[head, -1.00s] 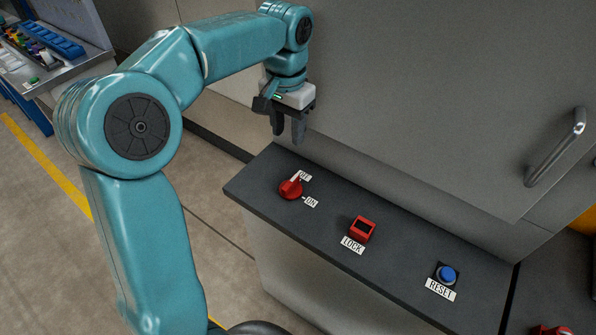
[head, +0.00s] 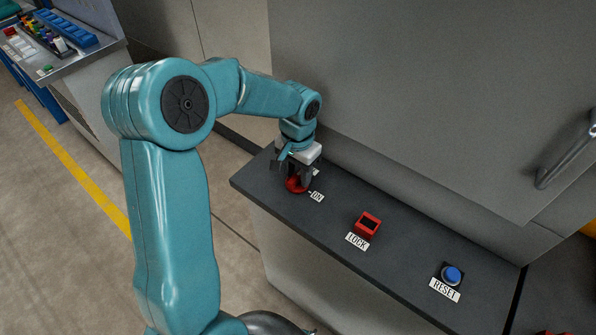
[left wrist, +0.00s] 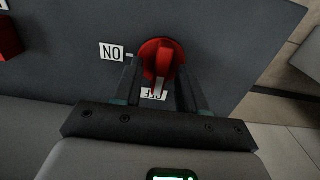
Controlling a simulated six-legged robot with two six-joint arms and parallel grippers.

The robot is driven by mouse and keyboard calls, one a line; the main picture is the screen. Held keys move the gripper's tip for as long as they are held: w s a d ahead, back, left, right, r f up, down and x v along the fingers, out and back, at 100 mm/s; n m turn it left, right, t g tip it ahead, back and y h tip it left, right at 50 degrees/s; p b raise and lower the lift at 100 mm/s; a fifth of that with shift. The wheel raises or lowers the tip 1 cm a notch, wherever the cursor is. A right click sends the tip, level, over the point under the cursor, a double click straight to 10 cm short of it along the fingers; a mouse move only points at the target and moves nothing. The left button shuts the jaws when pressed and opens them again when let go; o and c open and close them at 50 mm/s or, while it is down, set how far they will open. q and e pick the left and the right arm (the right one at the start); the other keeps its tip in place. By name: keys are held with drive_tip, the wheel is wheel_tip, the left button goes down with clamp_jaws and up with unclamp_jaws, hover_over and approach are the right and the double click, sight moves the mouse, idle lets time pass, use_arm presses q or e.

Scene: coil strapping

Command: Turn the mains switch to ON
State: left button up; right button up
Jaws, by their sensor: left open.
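The mains switch, a round red knob (head: 293,186) with a raised grip bar, is on the dark panel top, mostly covered by my left gripper in the head view. In the left wrist view the knob (left wrist: 150,49) shows between the fingers. Its bar lines up with the partly hidden OFF label (left wrist: 154,95); the ON label (head: 317,197) is off to one side. My left gripper (head: 297,180) is open, pointing down over the knob with one finger on each side of the bar. I cannot tell whether the fingers touch it. My right gripper is not in view.
On the same panel are a red LOCK block (head: 368,224) and a blue RESET button (head: 452,275). A grey cabinet wall with a metal handle (head: 566,157) rises behind. A workbench (head: 62,66) with coloured items stands at the far left.

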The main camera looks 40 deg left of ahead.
use_arm(q)
drive_tip(key=shift+f, duration=0.15)
drive_tip(key=shift+s, duration=0.2)
drive_tip(key=shift+w, duration=0.15)
clamp_jaws()
